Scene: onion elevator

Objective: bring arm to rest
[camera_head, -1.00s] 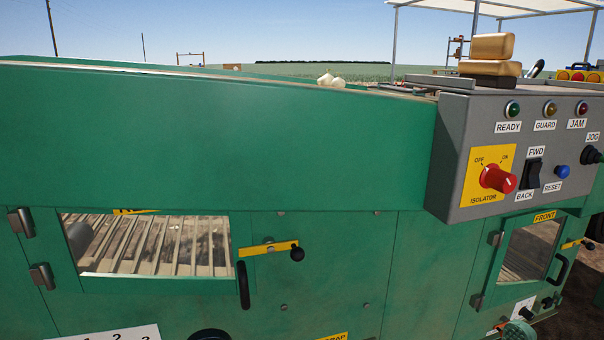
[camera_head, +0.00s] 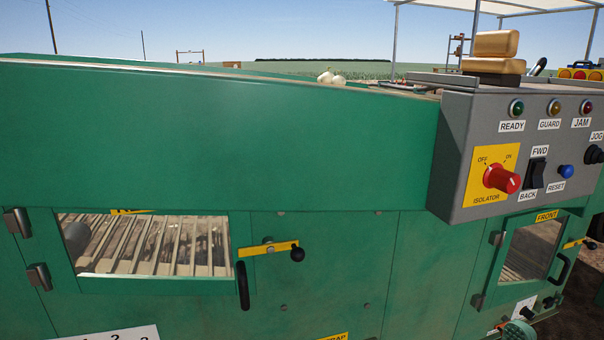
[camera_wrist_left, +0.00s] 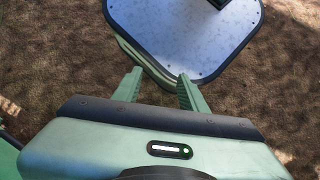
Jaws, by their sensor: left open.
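My left gripper (camera_wrist_left: 158,88) shows in the left wrist view with its two green fingers apart and nothing between them. It points down over brown ground, and a pale speckled plate with a dark rounded rim lies beyond the fingertips. No gripper shows in the head view, and my right gripper is in neither view. The green machine (camera_head: 220,130) fills most of the head view.
A grey control box (camera_head: 455,150) with a red isolator knob (camera_head: 502,178) projects at the right. A window hatch with a black handle (camera_head: 243,285) is at lower left, and a second hatch (camera_head: 532,250) at right. Onions (camera_head: 332,79) sit on top.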

